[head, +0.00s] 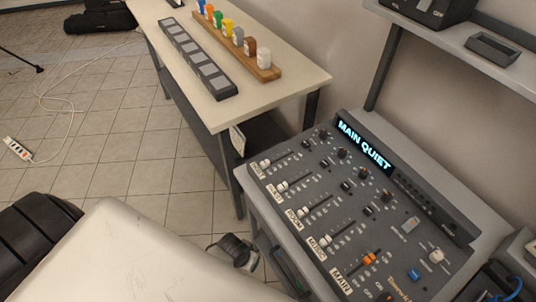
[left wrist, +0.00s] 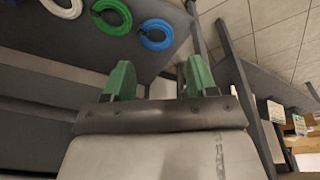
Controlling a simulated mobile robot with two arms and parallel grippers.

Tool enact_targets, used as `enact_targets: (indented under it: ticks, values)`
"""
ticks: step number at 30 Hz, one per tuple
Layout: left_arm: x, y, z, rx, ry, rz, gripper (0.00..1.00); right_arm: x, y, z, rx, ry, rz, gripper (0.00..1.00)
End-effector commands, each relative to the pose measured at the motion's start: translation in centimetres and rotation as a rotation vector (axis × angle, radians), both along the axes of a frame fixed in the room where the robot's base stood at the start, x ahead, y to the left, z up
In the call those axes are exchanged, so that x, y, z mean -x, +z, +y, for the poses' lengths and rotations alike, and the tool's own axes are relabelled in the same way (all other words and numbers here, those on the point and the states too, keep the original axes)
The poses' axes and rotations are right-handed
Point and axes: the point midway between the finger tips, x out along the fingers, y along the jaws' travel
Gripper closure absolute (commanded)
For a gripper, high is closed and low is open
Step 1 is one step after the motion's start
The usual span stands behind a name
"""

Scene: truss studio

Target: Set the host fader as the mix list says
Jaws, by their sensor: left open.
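The mixing desk (head: 345,215) stands at the right in the head view. Its lit display (head: 365,147) reads "MAIN QUIET". Its fader rows have labels at their left ends. The farthest label, at the host fader (head: 265,163), is too small to read surely; this white cap sits near the label end. The guest, room and music caps are also white, and the main fader cap (head: 369,259) is orange. My left gripper (left wrist: 160,80) is open and empty in the left wrist view, with green fingers apart. It is away from the desk's faders. My right gripper is not in view.
A pale table (head: 310,75) holds a row of grey pads (head: 197,60) and a wooden rack (head: 262,70) of coloured pieces. A small card (head: 237,138) hangs at its end, unreadable. A shelf (head: 485,50) overhangs behind the desk. Coloured cable coils (left wrist: 157,34) show in the wrist view.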

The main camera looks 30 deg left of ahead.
Motion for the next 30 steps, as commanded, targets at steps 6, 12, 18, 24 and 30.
enact_targets:
  ticks: [6, 12, 18, 24, 30]
  values:
    - [-4.2, 10.1, -1.9, 0.052, 0.040, -0.024, 0.43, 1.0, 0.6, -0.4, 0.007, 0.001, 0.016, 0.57]
    - [-5.4, 16.4, -2.9, 0.083, 0.057, -0.029, 0.43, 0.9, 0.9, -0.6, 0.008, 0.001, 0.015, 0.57]
    - [-7.3, 22.5, -3.8, 0.115, 0.120, -0.007, 0.43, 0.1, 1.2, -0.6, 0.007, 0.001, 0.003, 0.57]
    - [-10.3, 24.2, -3.6, 0.121, 0.239, 0.049, 0.43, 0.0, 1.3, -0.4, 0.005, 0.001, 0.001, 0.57]
    - [-14.7, 25.5, -2.1, 0.103, 0.426, 0.107, 0.43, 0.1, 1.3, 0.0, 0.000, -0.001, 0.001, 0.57]
